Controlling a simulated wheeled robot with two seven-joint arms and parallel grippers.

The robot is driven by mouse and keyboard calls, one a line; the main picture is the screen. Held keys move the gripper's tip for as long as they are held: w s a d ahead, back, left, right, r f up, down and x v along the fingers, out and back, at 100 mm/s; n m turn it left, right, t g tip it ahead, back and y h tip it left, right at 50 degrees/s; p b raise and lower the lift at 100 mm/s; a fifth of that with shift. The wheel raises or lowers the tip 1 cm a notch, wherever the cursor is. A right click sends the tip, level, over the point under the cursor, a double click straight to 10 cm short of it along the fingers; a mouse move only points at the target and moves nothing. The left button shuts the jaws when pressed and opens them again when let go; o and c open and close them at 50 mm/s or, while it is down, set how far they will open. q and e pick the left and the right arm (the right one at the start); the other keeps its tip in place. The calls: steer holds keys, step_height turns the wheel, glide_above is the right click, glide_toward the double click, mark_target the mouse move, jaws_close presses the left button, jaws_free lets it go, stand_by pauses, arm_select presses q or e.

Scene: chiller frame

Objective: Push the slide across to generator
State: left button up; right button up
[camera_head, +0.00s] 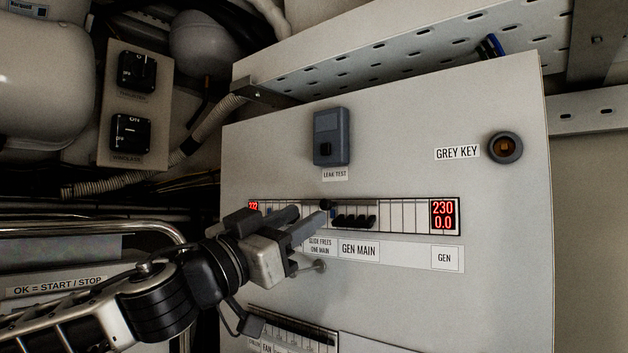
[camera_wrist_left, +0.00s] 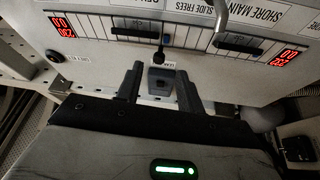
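A dark slide knob (camera_head: 326,204) stands in the breaker row, above the "SLIDE FREES ONE MAIN" label (camera_head: 319,246). Black generator breaker levers (camera_head: 354,221) sit just right of it, above the "GEN MAIN" label (camera_head: 359,250). My left gripper (camera_head: 312,220) reaches in from the left and hides the row's left part. In the left wrist view, which is turned over, my left gripper (camera_wrist_left: 160,68) has its two fingers apart. The knob (camera_wrist_left: 160,56) shows between and just beyond the fingertips, with no clear contact. A blue piece (camera_wrist_left: 165,39) is beside its stem. My right gripper is not in view.
A grey leak test box (camera_head: 331,137) juts out above the row. A metal post (camera_head: 320,266) sticks out below it. A key switch (camera_head: 505,148) is at upper right. The red generator display (camera_head: 443,215) reads 230 and 0.0. The panel's right side is clear.

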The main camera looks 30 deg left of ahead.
mark_target(323, 205)
arm_select(q)
steer(key=p+x, duration=0.3)
steer(key=shift+w+r, duration=0.1)
steer(key=shift+r, duration=0.15)
steer(key=shift+w+d+p, duration=0.15)
steer(key=shift+w+p, duration=0.05)
steer(key=shift+p, duration=0.2)
steer(key=shift+f, duration=0.1)
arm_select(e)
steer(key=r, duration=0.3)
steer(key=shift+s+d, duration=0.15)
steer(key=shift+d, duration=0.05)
arm_select(q)
steer(key=shift+c, duration=0.4)
